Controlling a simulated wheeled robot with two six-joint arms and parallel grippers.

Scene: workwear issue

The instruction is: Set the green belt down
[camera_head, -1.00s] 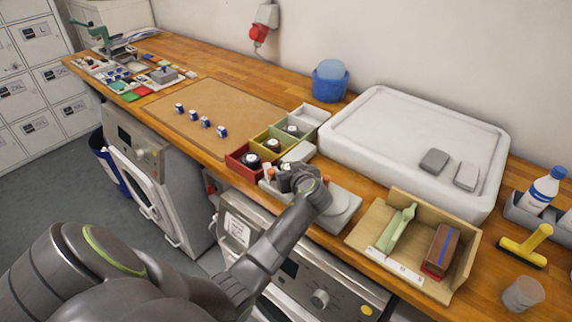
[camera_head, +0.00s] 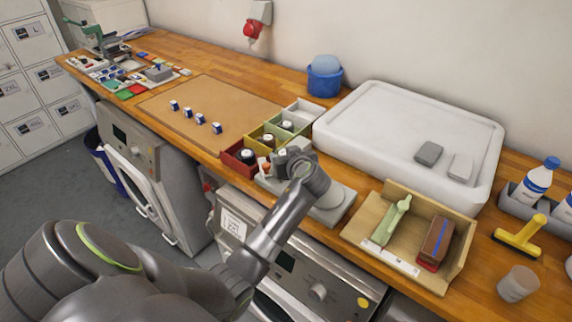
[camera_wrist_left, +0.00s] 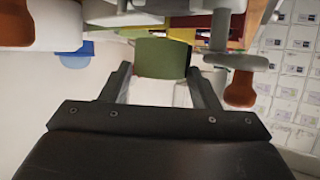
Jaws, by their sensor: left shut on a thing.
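My left gripper (camera_head: 282,160) is over the grey-white device at the counter's front edge, just right of the red bin (camera_head: 235,162). In the left wrist view its two fingers (camera_wrist_left: 162,75) are shut on the green belt (camera_wrist_left: 162,58), which shows as a short olive-green roll between the tips. In the head view the belt is hidden behind the gripper and wrist. My right gripper is in neither view.
Beside the gripper stand the yellow bin (camera_head: 257,146), a green bin and a white bin (camera_head: 312,112), several holding small rolls. A brown mat (camera_head: 215,105) lies left. A wooden tray (camera_head: 455,278) with a green tool and brown block is right. A large white tray (camera_head: 370,115) is behind.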

